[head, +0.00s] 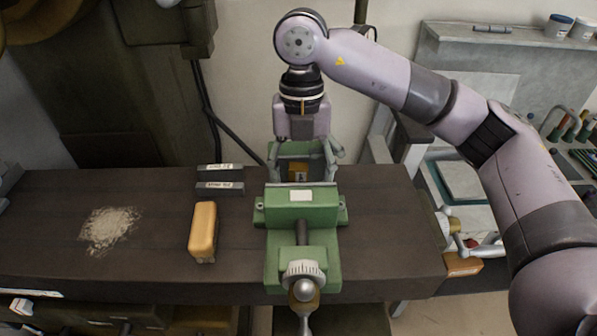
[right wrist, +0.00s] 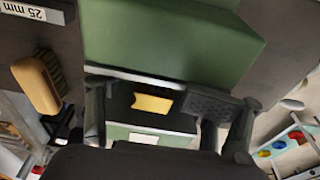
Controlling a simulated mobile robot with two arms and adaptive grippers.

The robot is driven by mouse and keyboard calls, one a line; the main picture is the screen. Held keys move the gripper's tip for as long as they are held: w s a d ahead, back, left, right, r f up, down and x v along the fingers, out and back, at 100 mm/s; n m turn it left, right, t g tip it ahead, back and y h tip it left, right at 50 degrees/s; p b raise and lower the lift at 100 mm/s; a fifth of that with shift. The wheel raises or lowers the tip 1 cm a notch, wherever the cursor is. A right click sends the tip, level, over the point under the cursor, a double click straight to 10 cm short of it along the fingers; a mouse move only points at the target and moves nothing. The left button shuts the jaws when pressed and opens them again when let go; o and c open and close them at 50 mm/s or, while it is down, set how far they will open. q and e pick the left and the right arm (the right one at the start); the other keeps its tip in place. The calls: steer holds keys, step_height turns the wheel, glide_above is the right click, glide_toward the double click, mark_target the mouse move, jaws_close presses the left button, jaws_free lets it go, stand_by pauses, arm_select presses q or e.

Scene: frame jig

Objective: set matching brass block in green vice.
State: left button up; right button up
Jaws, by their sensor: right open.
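The green vice (head: 322,213) is fixed on the dark bench, its screw and handle toward the front. A small brass block (head: 299,170) shows behind the front jaw, partly hidden by it. In the right wrist view the brass block (right wrist: 151,103) sits in the gap between the green vice's jaws (right wrist: 175,40). My right gripper (head: 305,155) points down over the back of the vice. Its fingers are open, one on each side of the brass block and apart from it; they also show in the right wrist view (right wrist: 168,112). My left gripper is not in view.
Two dark labelled blocks (head: 220,189) lie left of the vice; one label reads 25 mm in the right wrist view (right wrist: 30,11). A brush (head: 203,228) lies in front of them. Pale shavings (head: 110,229) cover the bench's left. A grey shelf (head: 480,50) stands back right.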

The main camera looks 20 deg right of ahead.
mark_target(300, 166)
steer(key=shift+o, duration=0.2)
steer(key=shift+a+r, duration=0.1)
step_height(300, 166, up, 6)
steer(key=p, duration=0.4)
steer(key=shift+w+r, duration=0.1)
steer(key=shift+r, duration=0.05)
step_height(300, 166, up, 4)
steer(key=p, duration=0.3)
steer(key=shift+f, duration=0.2)
